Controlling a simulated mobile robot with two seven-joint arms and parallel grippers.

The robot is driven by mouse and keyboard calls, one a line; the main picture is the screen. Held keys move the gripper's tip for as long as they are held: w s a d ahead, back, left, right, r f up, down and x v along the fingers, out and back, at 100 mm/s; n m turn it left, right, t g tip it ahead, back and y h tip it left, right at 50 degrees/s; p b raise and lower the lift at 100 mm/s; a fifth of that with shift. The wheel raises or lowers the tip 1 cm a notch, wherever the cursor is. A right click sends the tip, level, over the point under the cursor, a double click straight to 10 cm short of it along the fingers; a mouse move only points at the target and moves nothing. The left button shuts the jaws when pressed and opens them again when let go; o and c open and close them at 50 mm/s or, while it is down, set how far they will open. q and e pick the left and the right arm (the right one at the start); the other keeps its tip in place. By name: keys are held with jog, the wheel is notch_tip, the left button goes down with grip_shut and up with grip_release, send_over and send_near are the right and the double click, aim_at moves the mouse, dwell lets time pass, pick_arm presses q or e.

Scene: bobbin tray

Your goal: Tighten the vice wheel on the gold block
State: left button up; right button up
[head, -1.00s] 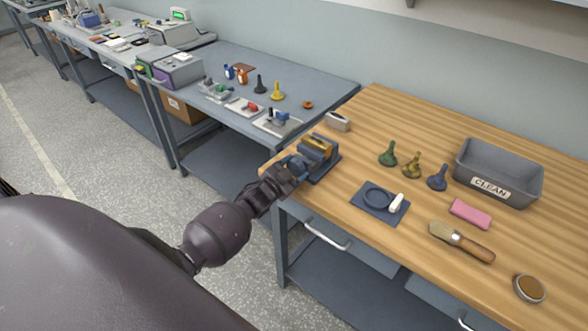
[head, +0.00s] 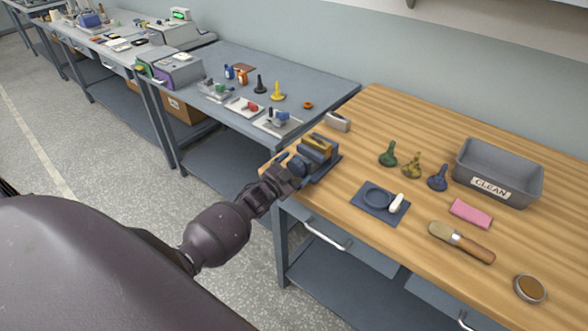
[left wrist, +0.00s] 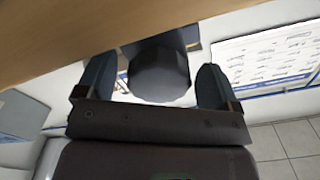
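The vice (head: 327,160) stands at the left front corner of the wooden bench. The gold block (head: 320,143) sits between its jaws. The vice wheel (head: 299,165), dark and round, faces my left arm. My left gripper (head: 289,172) is at the wheel, beyond the bench edge. In the left wrist view the wheel (left wrist: 158,76) lies between the two fingers (left wrist: 155,88). The wheel hides any contact farther in. My right gripper is not in view.
A grey block (head: 338,122) lies behind the vice. Drawer handles jut out below the bench edge.

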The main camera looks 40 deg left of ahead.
pick_arm(q)
jog(key=s, duration=1)
jog(key=shift+s+a+b, duration=0.3)
jog(key=shift+s+a, duration=0.05)
jog(key=shift+a, duration=0.05)
